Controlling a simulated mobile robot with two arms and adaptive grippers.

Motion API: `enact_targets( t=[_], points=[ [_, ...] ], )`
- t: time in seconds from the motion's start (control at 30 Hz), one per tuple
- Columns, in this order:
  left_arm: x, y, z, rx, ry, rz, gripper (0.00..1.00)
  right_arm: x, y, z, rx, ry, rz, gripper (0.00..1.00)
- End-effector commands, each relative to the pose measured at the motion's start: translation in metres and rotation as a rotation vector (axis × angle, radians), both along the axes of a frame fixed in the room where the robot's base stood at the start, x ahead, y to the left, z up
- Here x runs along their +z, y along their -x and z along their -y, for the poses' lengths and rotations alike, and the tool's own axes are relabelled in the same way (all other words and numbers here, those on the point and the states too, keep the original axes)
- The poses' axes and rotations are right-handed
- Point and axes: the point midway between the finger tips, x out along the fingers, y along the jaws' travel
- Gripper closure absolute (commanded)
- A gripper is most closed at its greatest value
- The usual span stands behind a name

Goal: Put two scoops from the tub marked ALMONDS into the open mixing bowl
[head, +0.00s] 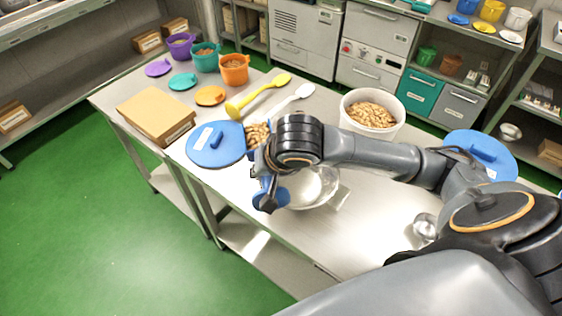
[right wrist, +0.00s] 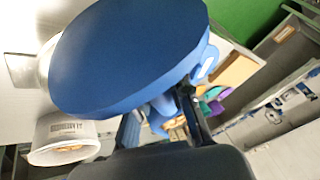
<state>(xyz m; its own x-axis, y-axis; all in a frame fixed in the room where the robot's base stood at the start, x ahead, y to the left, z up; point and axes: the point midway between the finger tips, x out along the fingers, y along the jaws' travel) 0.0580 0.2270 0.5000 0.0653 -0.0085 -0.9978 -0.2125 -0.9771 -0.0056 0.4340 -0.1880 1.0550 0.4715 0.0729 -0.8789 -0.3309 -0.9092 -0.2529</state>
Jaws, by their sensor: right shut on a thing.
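My right gripper (head: 266,190) is shut on a blue scoop (right wrist: 130,55), at the left rim of the clear mixing bowl (head: 322,190). In the right wrist view the scoop's rounded blue body fills the upper middle; whatever it holds is hidden. A white tub of brown nuts (head: 371,112) stands open behind my arm. Another lot of nuts (head: 257,134) shows left of my wrist, its container mostly hidden. The right wrist view shows a white tub with dark lettering (right wrist: 68,130), too blurred to read surely. My left gripper is not in view.
Blue lids lie at the left (head: 215,145) and right (head: 480,157) of the steel table. A small metal vessel (head: 425,228) is near my right arm.

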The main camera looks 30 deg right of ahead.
Motion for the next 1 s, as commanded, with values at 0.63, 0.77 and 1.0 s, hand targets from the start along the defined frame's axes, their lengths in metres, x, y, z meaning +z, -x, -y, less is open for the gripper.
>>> enact_targets(
  t=[0.63, 0.77, 1.0],
  points=[
    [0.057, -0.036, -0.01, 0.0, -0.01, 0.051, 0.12, -0.014, 0.049, -0.018, -0.683, -0.111, 0.028, 1.0],
    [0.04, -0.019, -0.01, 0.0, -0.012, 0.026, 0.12, -0.029, 0.047, -0.015, -0.686, -0.154, -0.027, 1.0],
    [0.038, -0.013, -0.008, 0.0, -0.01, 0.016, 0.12, -0.014, 0.043, -0.008, -0.688, -0.27, -0.174, 1.0]
  ],
)
